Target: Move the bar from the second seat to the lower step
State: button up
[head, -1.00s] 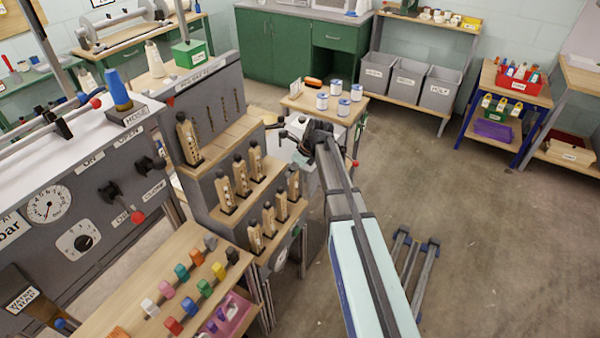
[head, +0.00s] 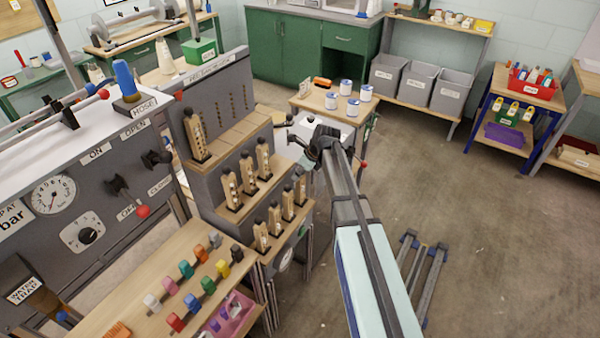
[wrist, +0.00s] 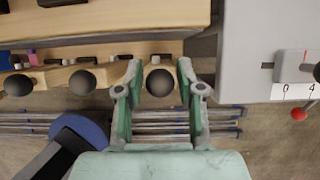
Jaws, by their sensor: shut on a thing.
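My gripper (wrist: 159,75) is shut on a wooden bar with a dark round knob (wrist: 160,82). In the head view this bar (head: 300,187) stands roughly upright at the right end of the lower row. I cannot tell whether its foot rests on the step or hangs just above it. Several similar bars, such as one in the front row (head: 275,219), stand on the lower step. Three stand on the middle step, one of them here (head: 248,173). A single bar (head: 196,136) stands at the left of the top step (head: 235,122). My gripper's fingers are not clear in the head view.
A grey panel with a gauge (head: 54,194) stands at the left. A bench with coloured pegs (head: 186,268) is in front of the stepped rack. A small table with white cans (head: 346,86) stands behind my arm. The floor at the right (head: 490,240) is mostly open.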

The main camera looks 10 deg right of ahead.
jog(key=shift+f, duration=0.55)
jog(key=o, duration=1.1)
jog(key=shift+r, duration=0.1)
